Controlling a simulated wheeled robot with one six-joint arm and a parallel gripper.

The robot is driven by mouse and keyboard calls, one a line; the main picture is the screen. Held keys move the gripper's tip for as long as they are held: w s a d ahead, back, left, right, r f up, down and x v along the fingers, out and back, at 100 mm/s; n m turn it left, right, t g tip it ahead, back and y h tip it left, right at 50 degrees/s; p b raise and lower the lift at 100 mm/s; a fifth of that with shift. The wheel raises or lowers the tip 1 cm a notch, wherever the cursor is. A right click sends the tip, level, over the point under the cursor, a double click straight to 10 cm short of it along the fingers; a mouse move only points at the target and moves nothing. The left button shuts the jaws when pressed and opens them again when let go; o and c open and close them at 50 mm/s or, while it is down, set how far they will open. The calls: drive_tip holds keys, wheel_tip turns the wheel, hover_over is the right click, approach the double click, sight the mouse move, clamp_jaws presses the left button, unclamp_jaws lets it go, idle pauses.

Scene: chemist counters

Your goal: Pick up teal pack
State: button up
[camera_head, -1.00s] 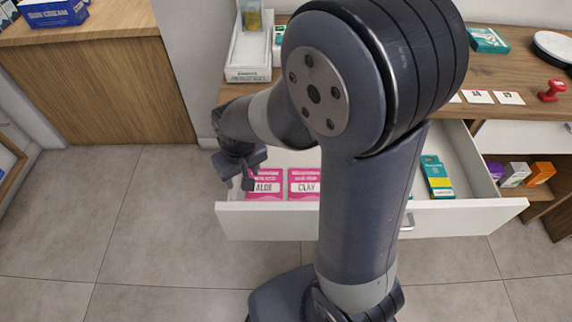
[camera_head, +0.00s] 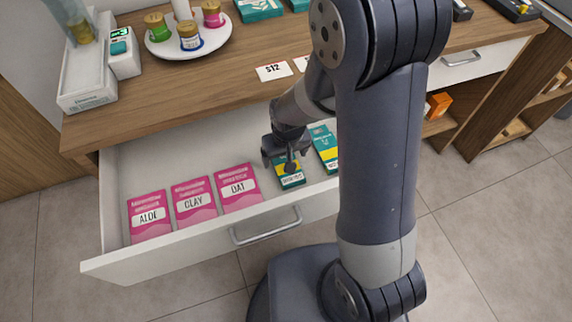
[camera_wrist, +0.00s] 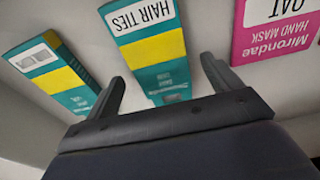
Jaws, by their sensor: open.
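A teal pack (camera_head: 291,181) with a yellow band and white label lies in the open drawer, partly covered by my gripper. In the wrist view this pack (camera_wrist: 155,48) reads "HAIR TIES", upside down, and lies ahead between the finger directions. A second teal and yellow pack (camera_head: 325,150) lies to its right in the head view; it is at the left in the wrist view (camera_wrist: 62,80). My gripper (camera_head: 284,158) is open and empty above the first pack. In the wrist view its fingers (camera_wrist: 165,85) stand wide apart, with the pack's lower end near them.
The open drawer (camera_head: 185,247) also holds pink packs marked ALOE (camera_head: 150,214), CLAY (camera_head: 194,199) and OAT (camera_head: 238,186). The wooden counter (camera_head: 190,95) above carries a white plate (camera_head: 160,45) of jars. The drawer's front wall and handle (camera_head: 265,228) lie close by.

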drive_tip(key=shift+w+f, duration=0.1)
drive_tip(key=shift+f, duration=0.55)
drive_tip(key=shift+c, duration=0.3)
drive_tip(key=c, duration=1)
